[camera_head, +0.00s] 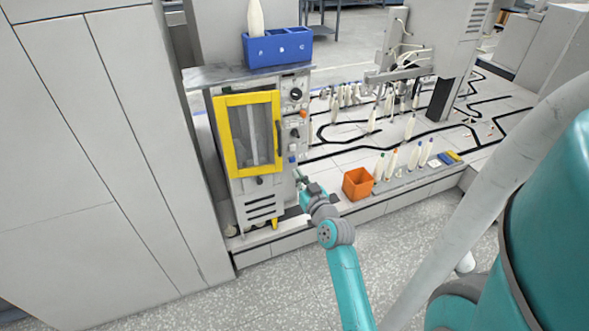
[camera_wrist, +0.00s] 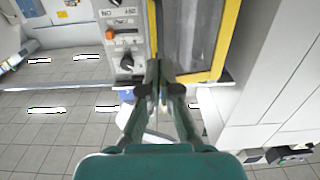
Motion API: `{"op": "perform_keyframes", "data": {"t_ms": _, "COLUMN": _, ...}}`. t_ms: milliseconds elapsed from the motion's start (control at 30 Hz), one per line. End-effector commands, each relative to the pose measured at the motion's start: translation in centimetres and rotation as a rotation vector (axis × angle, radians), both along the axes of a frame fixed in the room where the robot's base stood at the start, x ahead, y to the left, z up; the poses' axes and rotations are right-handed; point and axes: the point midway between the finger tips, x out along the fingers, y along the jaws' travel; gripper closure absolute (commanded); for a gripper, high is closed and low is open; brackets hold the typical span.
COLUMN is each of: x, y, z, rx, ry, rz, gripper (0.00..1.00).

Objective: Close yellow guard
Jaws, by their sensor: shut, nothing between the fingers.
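The yellow guard (camera_head: 222,140) is a yellow frame around a clear window on the front of the grey machine. It looks flush or nearly flush with the machine front; I cannot tell whether a small gap is left. A dark handle (camera_head: 278,138) runs along its right edge. In the wrist view the guard's yellow edge (camera_wrist: 229,40) is to the right of the fingertips. My gripper (camera_head: 300,177) is shut and empty, low in front of the machine, just right of the guard's lower right corner. Its fingers (camera_wrist: 159,68) point toward the machine front; contact is not clear.
A control panel (camera_head: 294,120) with knobs and an orange switch (camera_wrist: 124,33) is beside the guard. A blue bin (camera_head: 275,50) stands on top. An orange box (camera_head: 357,184) and several bobbins are to the right. Tall grey cabinets (camera_head: 110,130) close off the left.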

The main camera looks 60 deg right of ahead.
Motion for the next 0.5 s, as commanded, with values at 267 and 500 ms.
{"op": "perform_keyframes", "data": {"t_ms": 267, "x": 3.8, "y": -2.9, "z": 0.0, "rx": -0.004, "ry": 0.000, "rz": 0.000, "gripper": 1.00}}
{"op": "perform_keyframes", "data": {"t_ms": 500, "x": 7.0, "y": -5.4, "z": 0.0, "rx": -0.004, "ry": 0.002, "rz": 0.000, "gripper": 1.00}}
